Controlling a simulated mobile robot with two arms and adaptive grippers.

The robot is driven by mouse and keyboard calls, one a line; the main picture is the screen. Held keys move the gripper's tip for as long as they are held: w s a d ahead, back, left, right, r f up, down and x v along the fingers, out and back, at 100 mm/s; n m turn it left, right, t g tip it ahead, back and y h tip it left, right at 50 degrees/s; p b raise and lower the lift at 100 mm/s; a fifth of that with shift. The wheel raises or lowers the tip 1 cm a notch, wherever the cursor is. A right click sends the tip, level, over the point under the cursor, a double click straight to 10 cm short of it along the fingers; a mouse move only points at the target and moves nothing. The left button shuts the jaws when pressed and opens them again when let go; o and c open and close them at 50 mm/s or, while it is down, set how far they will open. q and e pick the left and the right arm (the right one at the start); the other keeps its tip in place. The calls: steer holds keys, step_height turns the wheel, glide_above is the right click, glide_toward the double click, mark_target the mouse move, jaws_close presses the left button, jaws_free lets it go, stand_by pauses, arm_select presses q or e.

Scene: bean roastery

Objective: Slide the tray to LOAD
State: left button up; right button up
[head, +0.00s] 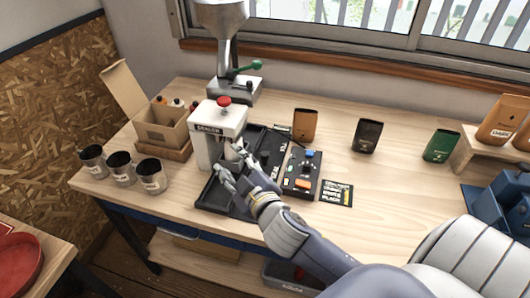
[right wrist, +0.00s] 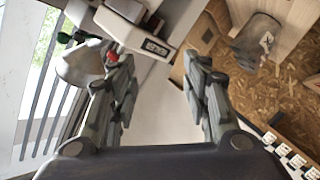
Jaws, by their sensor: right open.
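A black tray (head: 211,196) lies on the wooden bench at the foot of a white sealer (head: 216,126). My right gripper (head: 231,163) is open above the tray, close in front of the sealer. Its hand and arm hide part of the tray. I cannot tell whether the fingers touch it. In the right wrist view the two fingers (right wrist: 162,85) stand apart with nothing held between them, and the sealer's labelled head (right wrist: 150,45) is beyond them. No LOAD marking is readable. My left gripper is not in view.
A control box (head: 301,174) with buttons and a black card (head: 337,193) lie right of the tray. Several metal cups (head: 152,176) and an open carton (head: 165,124) stand left. A grinder (head: 235,85) stands behind. Coffee bags, including a brown one (head: 305,124), stand farther right.

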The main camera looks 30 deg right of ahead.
steer(key=w+a+r+n+t+y, duration=0.4)
steer(key=a+r+n+y, duration=0.25)
steer(key=r, duration=0.35)
steer(key=s+a+r+n+g+y, duration=0.1)
steer(key=a+r+n+g+y, duration=0.15)
steer(key=a+n+y, duration=0.35)
steer(key=s+a+r+n+g+y, duration=0.1)
steer(key=a+n+g+y, duration=0.25)
steer(key=n, duration=0.55)
steer(key=n+g+h, duration=0.7)
steer(key=g+h, duration=0.3)
steer(key=h, duration=0.5)
glide_toward(265, 154)
steer(key=p+x, duration=0.3)
steer(key=x, duration=0.5)
steer(key=shift+f, duration=0.1)
steer(key=shift+w+f, duration=0.2)
steer(key=shift+f, duration=0.3)
